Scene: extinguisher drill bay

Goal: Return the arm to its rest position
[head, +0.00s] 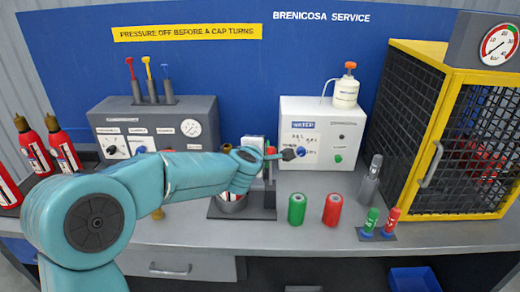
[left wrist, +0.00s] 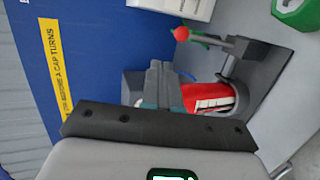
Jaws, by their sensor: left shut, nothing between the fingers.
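My teal left arm comes in from the left in the head view. Its dark left gripper (head: 287,154) is shut and empty, in front of the white WATER box (head: 335,118) near its blue knob; whether it touches the knob I cannot tell. In the left wrist view the closed fingers (left wrist: 158,82) point toward a grey holder (left wrist: 243,100) with a red cylinder (left wrist: 202,96) in it. In the head view my forearm partly hides that holder's stand (head: 262,200). My right gripper is in neither view.
A grey gauge box (head: 160,128) stands behind the arm. Red extinguishers (head: 62,148) stand at left. Green (head: 297,209) and red (head: 333,209) cylinders stand at the front. A yellow-framed mesh cage (head: 455,135) fills the right.

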